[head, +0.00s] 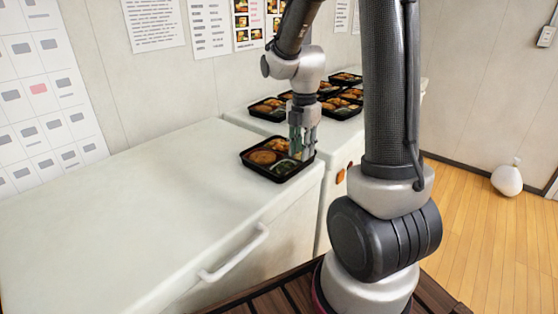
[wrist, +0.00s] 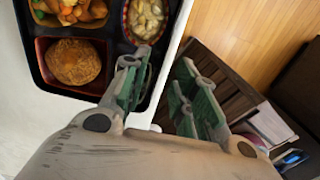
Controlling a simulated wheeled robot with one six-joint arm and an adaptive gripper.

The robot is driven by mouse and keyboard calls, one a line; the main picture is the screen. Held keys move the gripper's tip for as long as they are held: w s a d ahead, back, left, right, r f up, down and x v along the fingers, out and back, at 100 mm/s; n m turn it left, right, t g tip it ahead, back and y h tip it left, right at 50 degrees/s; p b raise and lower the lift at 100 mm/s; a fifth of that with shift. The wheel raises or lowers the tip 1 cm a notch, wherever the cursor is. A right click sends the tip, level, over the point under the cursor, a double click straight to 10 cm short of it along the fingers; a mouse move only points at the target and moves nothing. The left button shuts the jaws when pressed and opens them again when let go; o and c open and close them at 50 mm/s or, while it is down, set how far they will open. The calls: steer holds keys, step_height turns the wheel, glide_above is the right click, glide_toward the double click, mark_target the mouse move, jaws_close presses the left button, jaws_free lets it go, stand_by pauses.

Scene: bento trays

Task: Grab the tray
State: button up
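A black bento tray (head: 262,173) with several filled compartments sits on the near white counter, close to its right end. In the wrist view the tray (wrist: 112,42) fills the upper left, with a round brown patty and a small bowl of pale food in it. My gripper (head: 302,150) points down at the tray's right side. In the wrist view my gripper (wrist: 163,62) has its fingers apart. The left finger is over the tray's inside and the right finger is beyond its outer edge. The tray's edge shows between them; I cannot tell whether either finger touches it.
Several more filled bento trays (head: 268,108) stand on the far white counter (head: 240,114). The near counter (head: 110,215) is clear left of the tray and has a white handle (head: 235,255) on its front. A white sack-like object (head: 507,180) lies on the wooden floor.

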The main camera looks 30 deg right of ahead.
step_height(320, 180, down, 4)
steer(key=shift+s+r, duration=0.1)
jaws_close()
steer(key=shift+r, duration=0.15)
